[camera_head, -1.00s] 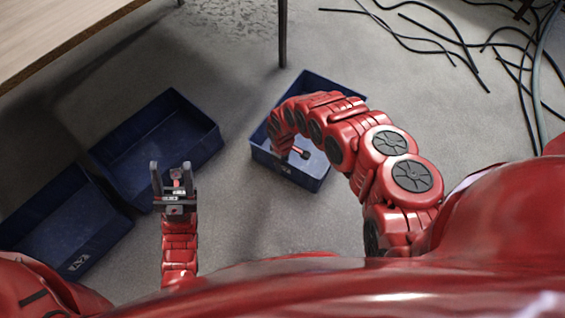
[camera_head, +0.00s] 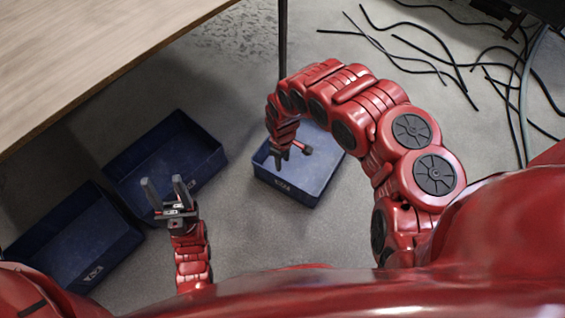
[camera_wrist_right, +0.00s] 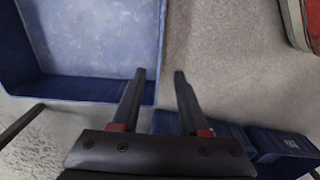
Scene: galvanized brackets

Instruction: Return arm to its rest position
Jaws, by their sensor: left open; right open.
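My right arm arches over the right-hand blue bin (camera_head: 318,186) in the head view. Its gripper (camera_head: 279,158) points down at the bin's left side. In the right wrist view the gripper (camera_wrist_right: 159,76) is open with nothing between its fingers. That view shows a blue bin (camera_wrist_right: 90,88) at upper left, one finger overlapping its edge, and bare floor beyond the other finger. The visible part of the bin's inside is empty. My left gripper (camera_head: 164,194) is open and empty, fingers pointing up the picture, in front of the middle blue bin (camera_head: 205,170).
Another blue bin (camera_head: 110,255) stands at far left beside the middle one. A wooden table (camera_head: 90,60) fills the upper left, with a thin dark leg (camera_head: 283,40). Black cables (camera_head: 455,65) lie on the floor at upper right. Floor between the bins is clear.

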